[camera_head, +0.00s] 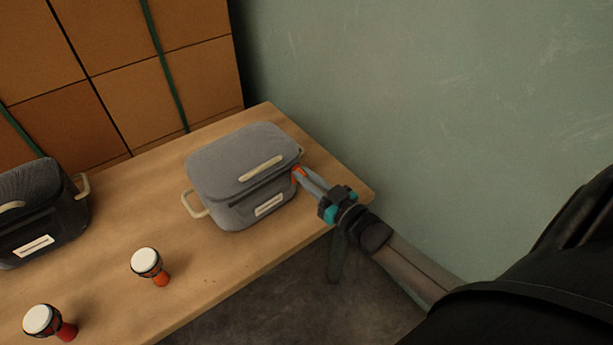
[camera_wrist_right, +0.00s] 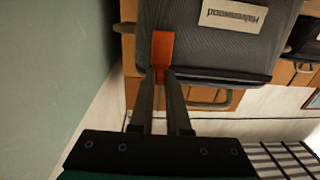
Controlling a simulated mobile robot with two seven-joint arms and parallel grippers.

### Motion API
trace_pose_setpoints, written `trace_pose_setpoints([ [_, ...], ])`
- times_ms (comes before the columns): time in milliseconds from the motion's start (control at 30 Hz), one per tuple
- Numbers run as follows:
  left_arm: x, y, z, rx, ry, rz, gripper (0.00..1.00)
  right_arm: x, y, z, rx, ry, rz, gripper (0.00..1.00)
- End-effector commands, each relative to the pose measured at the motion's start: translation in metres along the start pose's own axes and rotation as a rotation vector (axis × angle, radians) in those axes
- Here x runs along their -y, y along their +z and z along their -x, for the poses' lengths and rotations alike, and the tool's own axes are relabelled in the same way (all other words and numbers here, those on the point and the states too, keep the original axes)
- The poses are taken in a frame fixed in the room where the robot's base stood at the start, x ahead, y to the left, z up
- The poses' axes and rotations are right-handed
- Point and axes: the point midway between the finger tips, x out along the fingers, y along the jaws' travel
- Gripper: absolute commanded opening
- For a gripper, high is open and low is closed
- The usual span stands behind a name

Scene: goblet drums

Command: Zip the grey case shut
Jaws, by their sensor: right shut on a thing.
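The grey case (camera_head: 240,165) stands on the table with its lid down over the body. A cream handle lies on the lid, a side handle sticks out at each end, and a pale label is on the front. My right gripper (camera_head: 301,176) is at the case's right end, shut on an orange zip pull. In the right wrist view the gripper (camera_wrist_right: 162,72) has both fingers on the orange zip pull (camera_wrist_right: 162,50), beside the grey case (camera_wrist_right: 215,55) and its label. Whether the zip line is joined all along cannot be told. My left gripper is not in view.
A dark case (camera_head: 40,220) stands at the left of the wooden table (camera_head: 220,270). Boxes with green straps (camera_head: 130,70) rise behind, and a green wall (camera_head: 430,100) is at the right.

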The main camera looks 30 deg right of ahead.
Motion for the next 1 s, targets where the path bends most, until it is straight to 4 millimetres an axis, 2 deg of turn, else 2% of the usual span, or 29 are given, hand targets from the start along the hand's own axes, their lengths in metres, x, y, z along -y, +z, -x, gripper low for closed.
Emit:
trace_pose_setpoints([
  [733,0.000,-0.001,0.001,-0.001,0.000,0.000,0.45,0.002,0.000,0.000,0.001,0.000,-0.001,0.00],
  [867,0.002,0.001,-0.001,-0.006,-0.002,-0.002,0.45,0.009,0.000,0.000,0.001,0.000,-0.002,0.00],
  [1000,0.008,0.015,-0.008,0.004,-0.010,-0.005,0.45,0.025,-0.001,0.000,0.001,-0.001,-0.004,0.00],
])
